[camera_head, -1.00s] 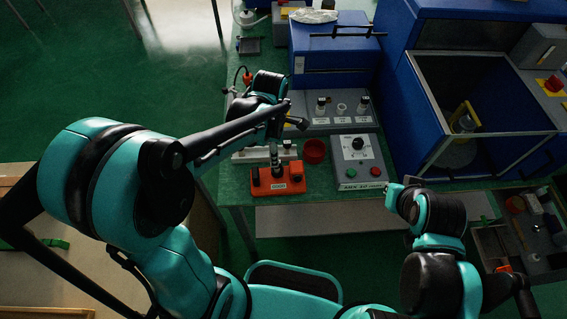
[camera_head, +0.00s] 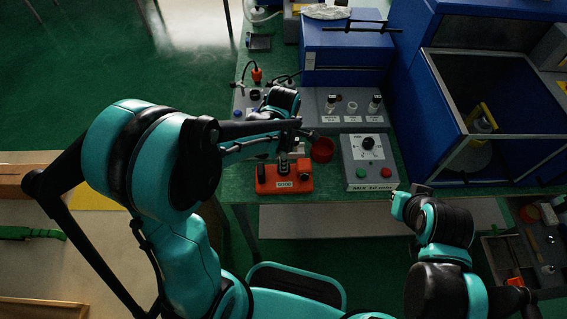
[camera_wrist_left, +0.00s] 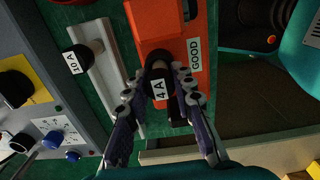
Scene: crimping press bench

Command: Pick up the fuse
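The fuse (camera_wrist_left: 158,84), a dark cylinder with a white 4A label, shows in the left wrist view in front of the orange block (camera_wrist_left: 182,18) labelled GOOD. That orange block (camera_head: 268,184) sits near the bench's front edge in the head view. My left gripper (camera_wrist_left: 160,74) has its fingertips apart, one on each side of the fuse and very close to it; I see no clear contact. In the head view the left arm hides much of this spot. My right gripper (camera_head: 397,203) is at the right, clear of the fuse; its fingers are hard to make out.
A second fuse marked 10A (camera_wrist_left: 76,60) is on a white rail (camera_wrist_left: 105,68) beside the block. A red cup (camera_head: 322,150) and a control box (camera_head: 369,162) with a knob and buttons stand to the right. The blue press (camera_head: 425,100) stands further right.

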